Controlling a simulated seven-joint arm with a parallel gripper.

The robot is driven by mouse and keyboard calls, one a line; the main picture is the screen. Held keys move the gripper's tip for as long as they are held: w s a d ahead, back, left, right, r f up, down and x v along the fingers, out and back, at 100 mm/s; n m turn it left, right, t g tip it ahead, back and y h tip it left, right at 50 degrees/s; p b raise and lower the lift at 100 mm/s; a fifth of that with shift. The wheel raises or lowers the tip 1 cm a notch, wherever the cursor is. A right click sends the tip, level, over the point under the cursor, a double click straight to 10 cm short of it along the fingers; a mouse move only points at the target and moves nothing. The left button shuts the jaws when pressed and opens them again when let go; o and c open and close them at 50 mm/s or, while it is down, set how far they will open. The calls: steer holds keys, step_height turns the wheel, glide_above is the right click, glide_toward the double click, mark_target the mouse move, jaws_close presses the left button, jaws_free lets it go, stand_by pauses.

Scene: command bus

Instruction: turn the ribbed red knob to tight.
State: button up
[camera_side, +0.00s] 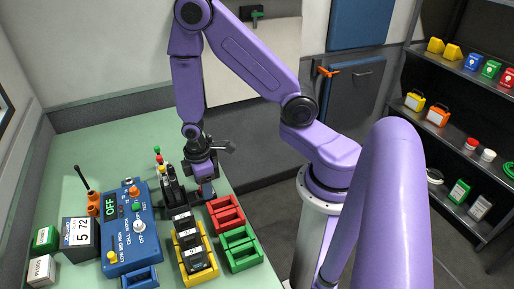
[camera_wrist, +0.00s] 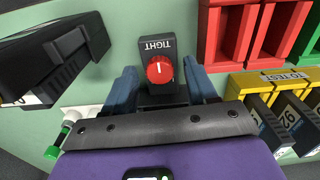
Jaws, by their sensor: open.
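The ribbed red knob (camera_wrist: 159,69) sits on a small black block (camera_wrist: 157,98) in the wrist view. The word TIGHT appears upside down on the block, above the knob in the picture. A white pointer line on the knob runs nearly up and down in the picture, toward the word. My gripper (camera_wrist: 162,84) is open, with one blue finger on each side of the block and knob. Gaps show between the fingers and the knob; I cannot tell how deep the fingers reach. In the side view my gripper (camera_side: 206,190) is low over the green bench, and the knob cannot be made out.
A black device (camera_wrist: 55,58) is close on the left in the wrist view. Red trays (camera_side: 226,213), a green tray (camera_side: 241,248) and a yellow tray (camera_side: 211,270) with black packs stand nearby. A blue tester (camera_side: 128,230) reading OFF is to the left.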

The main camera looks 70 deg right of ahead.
steer(key=n, duration=0.8)
step_height(320, 180, up, 18)
steer(key=s+a+r+m, duration=0.1)
steer(key=s+m, duration=0.1)
steer(key=s, duration=0.7)
steer(key=s+a+r+m, duration=0.2)
steer(key=s+m, duration=0.1)
steer(key=s, duration=0.5)
steer(key=shift+s+a, duration=0.25)
steer(key=shift+s, duration=0.15)
stand_by(0.3)
